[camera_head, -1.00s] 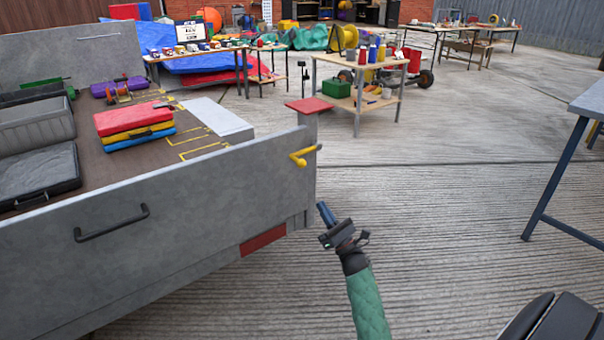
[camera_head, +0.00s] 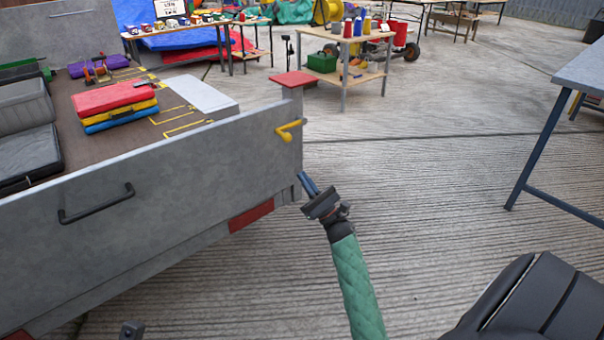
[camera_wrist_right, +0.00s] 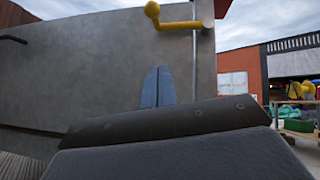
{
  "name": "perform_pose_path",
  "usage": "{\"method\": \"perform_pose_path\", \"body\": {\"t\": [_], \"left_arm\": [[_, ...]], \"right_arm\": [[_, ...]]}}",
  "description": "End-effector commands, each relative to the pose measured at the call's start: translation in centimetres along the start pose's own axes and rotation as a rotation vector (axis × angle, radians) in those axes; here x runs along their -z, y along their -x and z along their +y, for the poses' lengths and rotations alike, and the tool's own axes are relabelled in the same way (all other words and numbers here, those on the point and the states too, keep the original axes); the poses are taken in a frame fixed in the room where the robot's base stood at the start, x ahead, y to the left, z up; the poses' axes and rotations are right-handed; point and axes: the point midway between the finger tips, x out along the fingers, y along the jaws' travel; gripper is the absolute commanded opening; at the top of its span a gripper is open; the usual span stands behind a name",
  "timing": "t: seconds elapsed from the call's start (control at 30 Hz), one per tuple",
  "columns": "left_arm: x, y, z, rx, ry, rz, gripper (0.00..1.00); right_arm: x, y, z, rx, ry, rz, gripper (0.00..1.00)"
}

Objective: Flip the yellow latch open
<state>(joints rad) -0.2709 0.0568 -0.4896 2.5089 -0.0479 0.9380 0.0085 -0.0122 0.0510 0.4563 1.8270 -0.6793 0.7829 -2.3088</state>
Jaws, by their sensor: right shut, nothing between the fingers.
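The yellow latch (camera_head: 290,129) sits near the top right end of the grey trailer side panel (camera_head: 200,160), beside the corner post. In the right wrist view the latch (camera_wrist_right: 178,24) is a bar with a round knob at its left end, above my fingers. My right gripper (camera_head: 304,178) is shut and empty, below the latch and close to the panel's right end. Its blue fingertips (camera_wrist_right: 158,86) point up in the wrist view, apart from the latch. My left gripper is not clearly in view; a small dark part shows at the bottom edge of the head view.
A black handle (camera_head: 96,204) is on the panel. Red, yellow and blue cases (camera_head: 115,100) lie on the trailer bed. A red-topped post (camera_head: 293,79) stands at the corner. A blue-legged table (camera_head: 540,150) is at right. Concrete floor between is open.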

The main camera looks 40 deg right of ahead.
Motion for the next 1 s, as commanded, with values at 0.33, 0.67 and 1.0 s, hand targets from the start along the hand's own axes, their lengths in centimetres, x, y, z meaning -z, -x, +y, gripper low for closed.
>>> {"method": "perform_pose_path", "body": {"t": [0.33,0.67,1.0], "left_arm": [[0.0,0.2,0.1,0.004,0.008,0.002,0.36],[-0.1,0.3,0.1,0.005,0.013,0.004,0.36],[-0.1,0.3,0.1,0.006,0.014,0.005,0.36]], "right_arm": [[-0.1,-6.2,0.0,-0.002,0.001,-0.002,0.00],[-2.0,-10.1,0.0,-0.002,0.001,-0.002,0.00],[-2.9,-11.0,0.0,0.000,-0.001,0.000,0.00]]}}
